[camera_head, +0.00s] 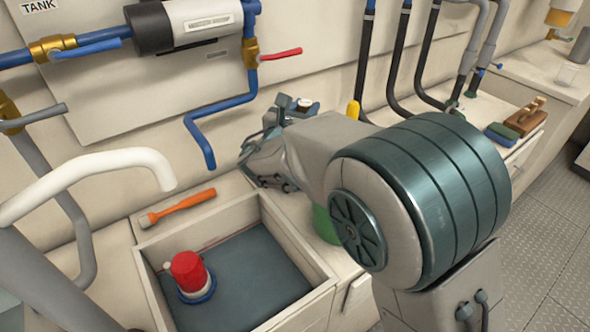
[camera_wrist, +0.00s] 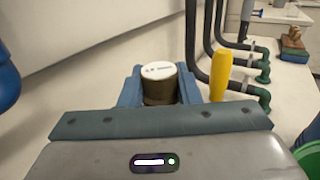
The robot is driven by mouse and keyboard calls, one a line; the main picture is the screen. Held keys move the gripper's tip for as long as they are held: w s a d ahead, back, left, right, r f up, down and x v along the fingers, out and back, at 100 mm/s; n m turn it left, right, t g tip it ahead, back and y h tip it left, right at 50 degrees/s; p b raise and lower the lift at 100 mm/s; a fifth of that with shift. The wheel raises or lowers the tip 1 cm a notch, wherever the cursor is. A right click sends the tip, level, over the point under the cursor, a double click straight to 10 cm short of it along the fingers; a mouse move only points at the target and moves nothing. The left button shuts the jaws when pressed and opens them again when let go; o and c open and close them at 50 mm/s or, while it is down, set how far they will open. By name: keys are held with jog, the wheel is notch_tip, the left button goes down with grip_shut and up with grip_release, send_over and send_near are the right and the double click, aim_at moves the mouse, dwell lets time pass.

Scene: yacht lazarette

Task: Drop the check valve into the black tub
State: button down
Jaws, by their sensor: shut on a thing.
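My gripper (camera_wrist: 160,92) is shut on a short cylinder (camera_wrist: 158,72) with a dark olive-brown side and a white printed top. I take this to be the check valve. It stands upright between the two blue-grey fingers. In the head view my gripper (camera_head: 292,108) is beyond my arm, above the counter by the back wall, and only the light top of the held valve (camera_head: 305,102) shows clearly. I cannot make out a black tub in either view; my arm hides part of the counter.
An open-topped bin (camera_head: 302,233) at the front holds a red-topped object (camera_head: 187,272). An orange-handled brush (camera_head: 178,207) lies behind it. A green container (camera_head: 325,226) is partly behind my arm. A yellow handle (camera_wrist: 221,76) and dark hoses (camera_wrist: 190,35) stand right of my gripper.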

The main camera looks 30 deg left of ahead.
jog(key=shift+f+b, duration=0.95)
jog(key=shift+f, duration=0.9)
jog(key=c, duration=1)
grip_release()
jog(key=shift+s, duration=0.1)
jog(key=s+d+p, duration=0.1)
jog(key=s, duration=1.2)
jog(key=shift+s, duration=0.35)
